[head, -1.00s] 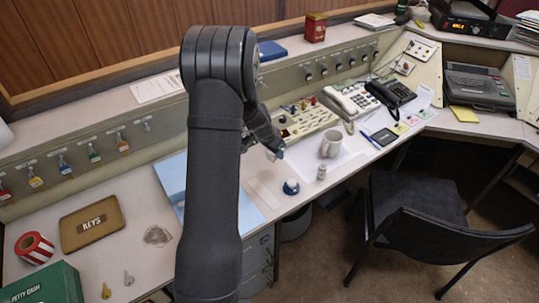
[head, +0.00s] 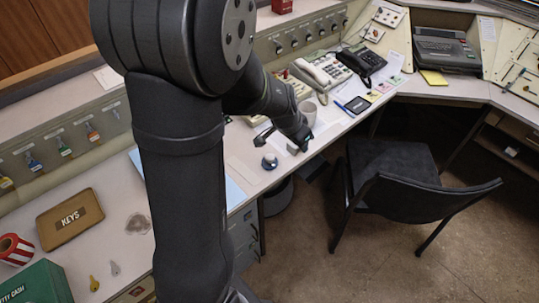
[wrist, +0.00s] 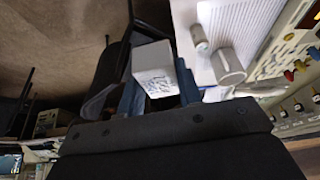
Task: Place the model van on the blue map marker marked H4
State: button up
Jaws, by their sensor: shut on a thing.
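My gripper (wrist: 158,92) is shut on a white box-shaped thing (wrist: 153,62) with dark print on one face. I cannot tell from this angle whether it is the model van. In the head view my gripper (head: 300,143) hangs near the front edge of the desk, with the pale thing (head: 293,149) at its tips. I cannot read an H4 label anywhere; a light-blue sheet (head: 236,193) lies partly hidden behind my arm.
A mug (wrist: 228,66) and a small bottle (wrist: 200,40) stand near the gripper. Telephones (head: 362,62) are farther back. A dark chair (head: 425,210) stands before the desk. A keys tray (head: 69,219) and green cash box (head: 35,284) lie at left.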

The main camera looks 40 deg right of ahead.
jog(key=shift+s+a+r, duration=0.1)
jog(key=shift+s+a, duration=0.1)
jog(key=shift+s, duration=0.35)
jog(key=shift+w+a+f, duration=0.1)
jog(key=shift+w+f, duration=0.1)
send_over(270, 157)
notch_tip(270, 157, down, 6)
jog(key=shift+f, duration=2.25)
jog(key=shift+f, duration=0.1)
jog(key=o, duration=1)
jog(key=shift+c, duration=0.2)
jog(key=v, duration=1.2)
